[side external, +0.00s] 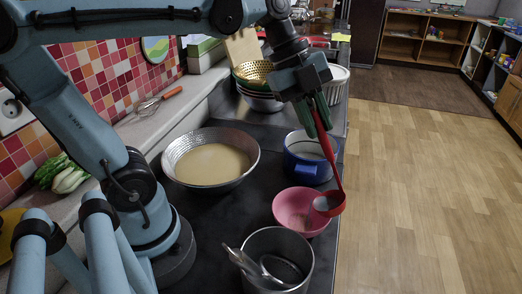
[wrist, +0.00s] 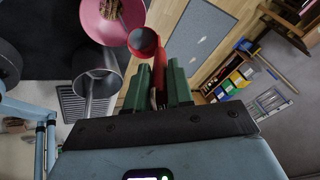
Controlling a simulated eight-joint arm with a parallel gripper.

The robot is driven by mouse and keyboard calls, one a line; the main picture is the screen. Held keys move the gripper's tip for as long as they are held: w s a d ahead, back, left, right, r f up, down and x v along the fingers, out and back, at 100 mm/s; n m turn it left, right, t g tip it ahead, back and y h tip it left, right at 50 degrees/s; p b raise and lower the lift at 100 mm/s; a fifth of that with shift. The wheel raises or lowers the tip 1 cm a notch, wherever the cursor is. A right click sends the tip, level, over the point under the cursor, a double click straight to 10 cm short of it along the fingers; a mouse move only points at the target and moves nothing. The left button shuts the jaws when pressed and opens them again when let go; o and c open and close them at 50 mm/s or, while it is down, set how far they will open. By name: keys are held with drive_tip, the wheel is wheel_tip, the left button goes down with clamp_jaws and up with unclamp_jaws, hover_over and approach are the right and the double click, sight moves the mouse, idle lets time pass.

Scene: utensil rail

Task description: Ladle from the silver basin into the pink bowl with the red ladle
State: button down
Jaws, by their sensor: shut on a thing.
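The silver basin (side external: 178,168) holds beige liquid and stands on the dark counter. The pink bowl (side external: 290,208) stands to its right, near the counter's edge; a brownish patch shows inside it in the wrist view (wrist: 92,22), too unclear to identify. My gripper (side external: 319,122) is shut on the handle of the red ladle (side external: 335,168), which hangs down. The ladle's cup (side external: 328,205) overlaps the pink bowl's right rim in the side view and its lower right edge in the wrist view (wrist: 142,42). I cannot tell whether they touch or what the cup holds.
A blue pot (side external: 305,170) stands just behind the pink bowl. A steel pot (side external: 262,248) with utensils is in front of it. Stacked bowls with a gold colander (side external: 255,72) are at the back. Open floor (side external: 420,180) lies right of the counter.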

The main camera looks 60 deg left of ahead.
drive_tip(key=shift+s+a+f+t+h, duration=0.9)
drive_tip(key=shift+s+a+h, duration=0.5)
drive_tip(key=shift+a, duration=1.1)
drive_tip(key=w+d+r+y, duration=0.1)
drive_tip(key=d, duration=0.1)
drive_tip(key=w+d+r+g+y, duration=0.1)
drive_tip(key=w+d, duration=0.1)
drive_tip(key=d, duration=0.1)
drive_tip(key=w+d+r+g+y, duration=0.1)
drive_tip(key=d, duration=0.2)
drive_tip(key=shift+w+y, duration=0.2)
drive_tip(key=shift+y, duration=0.2)
drive_tip(key=w+d+f+g+y, duration=0.2)
drive_tip(key=w+d+y, duration=0.2)
drive_tip(key=d, duration=0.4)
drive_tip(key=shift+w+d+g, duration=0.25)
drive_tip(key=shift+w+g, duration=0.05)
drive_tip(key=shift+w, duration=0.2)
drive_tip(key=shift+a, duration=0.1)
